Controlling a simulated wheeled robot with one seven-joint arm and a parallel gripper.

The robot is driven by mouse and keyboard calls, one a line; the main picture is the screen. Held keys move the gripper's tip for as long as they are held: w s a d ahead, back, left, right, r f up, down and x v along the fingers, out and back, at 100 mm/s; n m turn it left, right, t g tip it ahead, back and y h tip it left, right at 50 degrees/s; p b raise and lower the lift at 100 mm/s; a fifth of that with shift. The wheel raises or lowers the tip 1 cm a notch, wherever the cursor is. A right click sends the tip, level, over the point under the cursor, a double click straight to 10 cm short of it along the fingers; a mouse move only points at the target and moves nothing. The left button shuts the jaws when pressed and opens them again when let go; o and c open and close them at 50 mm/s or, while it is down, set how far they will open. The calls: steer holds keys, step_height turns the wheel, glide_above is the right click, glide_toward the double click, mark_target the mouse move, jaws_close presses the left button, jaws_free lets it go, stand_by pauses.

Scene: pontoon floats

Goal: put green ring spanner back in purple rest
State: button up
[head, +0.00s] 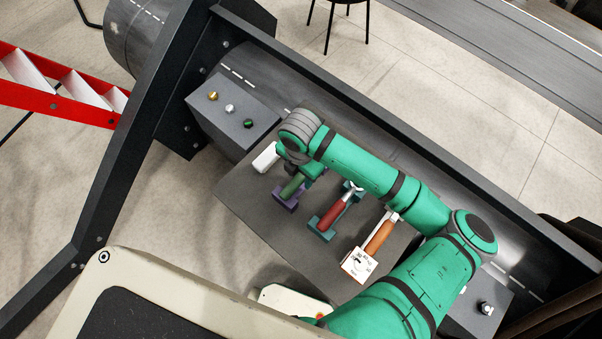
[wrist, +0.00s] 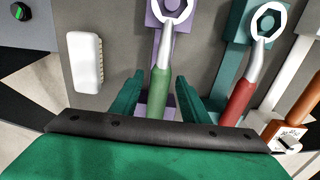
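The green ring spanner (wrist: 160,92) has a green handle and a silver ring end. It lies along the purple rest (wrist: 156,15), ring over the far block and handle over the near block; I cannot tell how fully it is seated. In the head view the green handle (head: 293,185) and near purple block (head: 285,199) show below my wrist, which hides the ring end. My gripper (wrist: 159,80) is open, its green fingers on either side of the handle with a gap on each side.
A red ring spanner (head: 333,214) lies in a teal rest (head: 321,229) to the right. Beyond it are an orange-handled tool (head: 380,236) and a white dial box (head: 358,265). A white block (wrist: 85,62) stands close on the left. A grey box with knobs (head: 232,112) is farther left.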

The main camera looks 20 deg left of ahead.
steer(key=shift+r, duration=0.1)
step_height(320, 180, up, 11)
stand_by(0.7)
steer(key=shift+f, duration=0.2)
